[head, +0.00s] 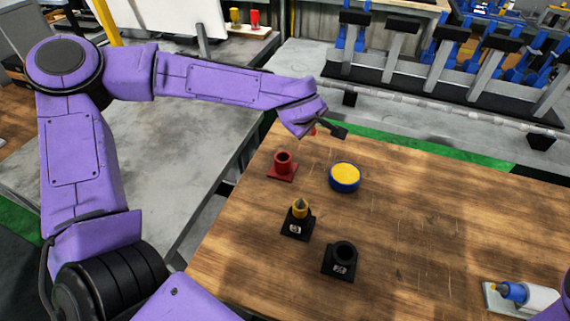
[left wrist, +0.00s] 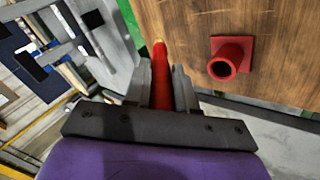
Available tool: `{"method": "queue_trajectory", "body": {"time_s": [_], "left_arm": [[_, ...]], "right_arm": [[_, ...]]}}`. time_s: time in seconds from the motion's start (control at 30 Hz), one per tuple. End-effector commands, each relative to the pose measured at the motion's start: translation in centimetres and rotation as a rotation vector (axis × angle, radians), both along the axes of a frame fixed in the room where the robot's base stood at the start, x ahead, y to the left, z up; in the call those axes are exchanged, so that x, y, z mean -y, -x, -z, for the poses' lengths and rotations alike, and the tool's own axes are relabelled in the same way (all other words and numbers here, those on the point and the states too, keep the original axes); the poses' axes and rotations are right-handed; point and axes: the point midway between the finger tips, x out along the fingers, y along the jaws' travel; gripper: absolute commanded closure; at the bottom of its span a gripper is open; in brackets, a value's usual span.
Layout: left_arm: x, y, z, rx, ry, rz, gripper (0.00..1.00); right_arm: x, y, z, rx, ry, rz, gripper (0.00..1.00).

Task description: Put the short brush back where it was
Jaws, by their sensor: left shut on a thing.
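My left gripper (head: 325,130) is at the far left corner of the wooden table, shut on a red brush. In the left wrist view the red brush (left wrist: 162,80) sits between the two fingers (left wrist: 161,90), its pale orange tip pointing away from the wrist. In the head view only a small red bit of it shows. A red holder (head: 283,165) with a round open socket on a square base stands empty on the table, nearer than the gripper; it also shows right of the brush in the left wrist view (left wrist: 230,58). My right gripper is out of view.
A black holder (head: 297,225) bears a yellow pointed tool (head: 300,207). Another black holder (head: 342,260) looks empty. A blue round container with a yellow top (head: 344,177) stands right of the red holder. A white and blue object (head: 525,294) lies at the right. The table's middle right is clear.

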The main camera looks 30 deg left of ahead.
Motion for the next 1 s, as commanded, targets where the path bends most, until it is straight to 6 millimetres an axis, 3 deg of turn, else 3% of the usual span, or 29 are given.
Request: {"method": "queue_trajectory", "body": {"time_s": [0.1,0.23,0.33,0.63,1.0], "left_arm": [[-3.7,-0.6,-2.2,-0.115,0.036,-0.117,1.00],[-6.6,0.4,-3.6,-0.259,0.087,-0.169,1.00],[-7.2,1.7,-4.4,-0.368,0.113,-0.130,1.00],[-6.1,3.6,-5.1,-0.627,0.127,0.049,1.00],[-6.0,3.8,1.1,-0.663,0.125,0.073,1.00]], "right_arm": [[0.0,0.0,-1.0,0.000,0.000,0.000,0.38],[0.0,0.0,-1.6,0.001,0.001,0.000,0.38],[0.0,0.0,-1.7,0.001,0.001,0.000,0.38],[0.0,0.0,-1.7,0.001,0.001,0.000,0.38],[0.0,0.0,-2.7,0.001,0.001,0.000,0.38]]}}
